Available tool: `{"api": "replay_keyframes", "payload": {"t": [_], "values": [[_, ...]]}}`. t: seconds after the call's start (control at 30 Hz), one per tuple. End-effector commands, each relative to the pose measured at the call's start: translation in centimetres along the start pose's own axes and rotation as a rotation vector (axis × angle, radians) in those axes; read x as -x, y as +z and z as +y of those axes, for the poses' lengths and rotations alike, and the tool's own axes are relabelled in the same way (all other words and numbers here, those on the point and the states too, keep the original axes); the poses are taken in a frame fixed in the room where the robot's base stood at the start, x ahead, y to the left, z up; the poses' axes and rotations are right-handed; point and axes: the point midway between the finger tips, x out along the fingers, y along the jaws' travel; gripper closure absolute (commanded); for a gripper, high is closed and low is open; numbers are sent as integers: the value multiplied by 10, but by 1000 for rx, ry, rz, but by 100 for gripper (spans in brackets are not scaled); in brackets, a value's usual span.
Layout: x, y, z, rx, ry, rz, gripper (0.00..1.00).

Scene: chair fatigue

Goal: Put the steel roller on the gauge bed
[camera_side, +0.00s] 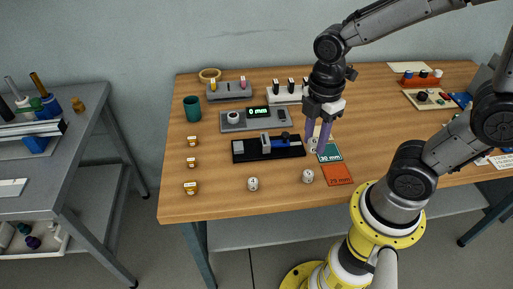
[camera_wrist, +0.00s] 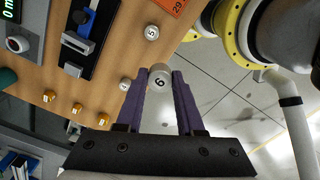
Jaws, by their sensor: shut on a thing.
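My gripper (camera_side: 318,146) has purple fingers pointing down over the table, at the right end of the black bed. It is shut on a steel roller (camera_wrist: 160,79), a short pale cylinder marked 6 on its end, held between the fingertips in the wrist view. In the side view the roller (camera_side: 313,145) is partly hidden by the fingers. A long black bed (camera_side: 293,151) with a grey block and a blue slide looks like the gauge bed; no roller shows on it. Two similar rollers stand near the table's front edge, one (camera_side: 252,184) left and one (camera_side: 307,176) right.
A green 30 mm card (camera_side: 329,153) and an orange 29 mm card (camera_side: 337,174) lie right of the black bed. A grey device with a display (camera_side: 256,119) sits behind it. Several small brass pieces line the left, near a teal cup (camera_side: 192,109). Front-left table is mostly clear.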

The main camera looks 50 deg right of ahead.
Motion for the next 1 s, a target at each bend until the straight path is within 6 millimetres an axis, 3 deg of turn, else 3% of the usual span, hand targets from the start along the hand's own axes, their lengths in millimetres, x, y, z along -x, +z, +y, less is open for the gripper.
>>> {"api": "replay_keyframes", "payload": {"t": [0.1,0.2,0.47,0.77,1.0], "values": [[2,-4,36,-103,-2,-1,100],[-2,-3,55,-148,-3,-1,100],[-20,-3,82,-178,-2,-1,100],[-48,-20,143,-175,-2,-1,100],[-87,-30,178,-175,-2,-1,100]]}}
